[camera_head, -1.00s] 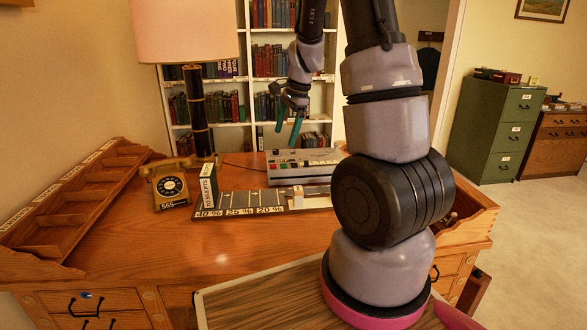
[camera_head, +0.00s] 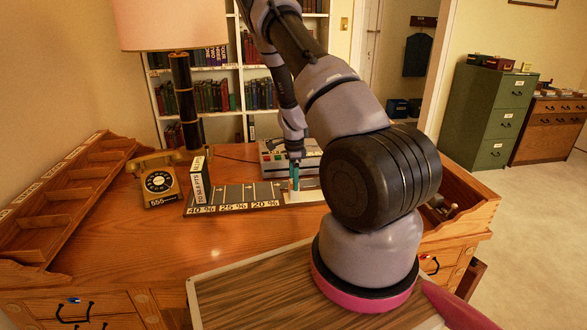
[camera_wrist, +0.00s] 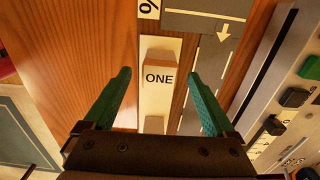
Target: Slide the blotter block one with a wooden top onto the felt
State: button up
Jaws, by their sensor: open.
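In the wrist view, a small wooden-topped block (camera_wrist: 161,63) stands on a pale strip, with the word ONE just below it. A second small wooden piece (camera_wrist: 155,123) shows nearer, partly hidden by my gripper. The dark grey felt (camera_head: 235,193) is a striped board with 40 %, 25 % and 20 % labels; in the wrist view its grey surface (camera_wrist: 220,55) lies right of the pale strip. My gripper (camera_wrist: 160,75) is open, its green fingers either side of the pale strip. In the head view it (camera_head: 295,187) points down at the board's right end, hiding the block there.
A grey machine with keys (camera_head: 285,155) stands close behind the board. A rotary phone (camera_head: 158,183) and an upright labelled box (camera_head: 199,180) are at the left. A lamp (camera_head: 184,90) stands behind them. The desk front (camera_head: 170,240) is clear.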

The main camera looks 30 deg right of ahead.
notch_tip(320, 180, down, 5)
jog(key=shift+f, duration=0.1)
dwell(0.3)
grip_shut()
jog(key=shift+r, duration=0.25)
dwell(0.4)
jog(key=shift+w+d, duration=0.4)
jog(key=shift+w, duration=1.05)
jog(key=shift+w+d, duration=0.45)
jog(key=shift+w, duration=0.95)
jog(key=shift+w+d, duration=0.4)
jog(key=shift+w, duration=1.05)
